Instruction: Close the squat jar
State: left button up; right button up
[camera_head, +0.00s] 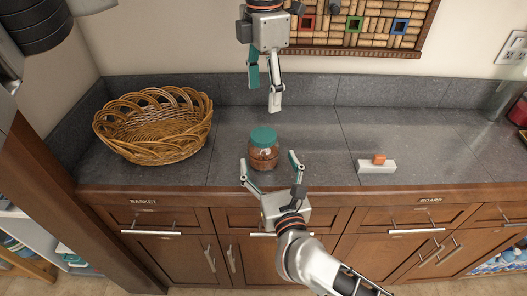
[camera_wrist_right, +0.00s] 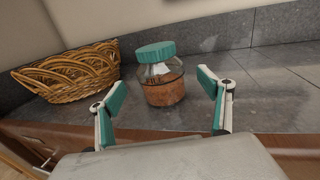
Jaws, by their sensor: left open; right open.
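My left gripper (camera_head: 264,97) is open and empty, pointing down above and behind the jar.
A wicker basket (camera_head: 150,145) stands on the counter at the left. A white block (camera_head: 377,167) with a small orange piece (camera_head: 379,158) on it lies at the right. A cork board (camera_head: 350,25) hangs on the wall behind. The counter around the jar is clear.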

jog(key=v, duration=0.6)
jog(key=shift+s, duration=0.2)
jog(key=shift+d, duration=0.1)
